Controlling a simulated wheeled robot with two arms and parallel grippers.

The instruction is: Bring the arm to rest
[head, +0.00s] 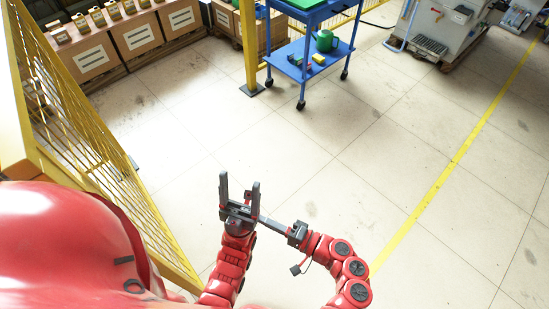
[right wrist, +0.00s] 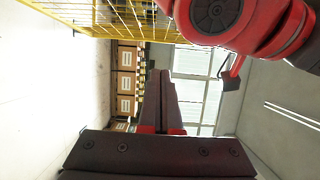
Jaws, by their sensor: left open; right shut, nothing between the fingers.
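My left gripper (head: 240,179) is in the lower middle of the head view, with two dark fingers spread apart and nothing between them. My right gripper (head: 264,219) comes in from the right, with its fingers together and pointing left. Its fingertips overlap the left gripper's base in the picture; I cannot tell whether they touch. In the right wrist view, the right gripper's fingers (right wrist: 160,90) are closed together with nothing held. Both red arms are bent in front of my body.
A yellow mesh fence (head: 85,130) stands close on the left. Boxes (head: 135,35) line the back left. A blue cart (head: 310,55) stands at the back, with a green watering can (head: 325,41). A machine (head: 440,28) is at back right. The floor between is clear, with a yellow line (head: 460,150).

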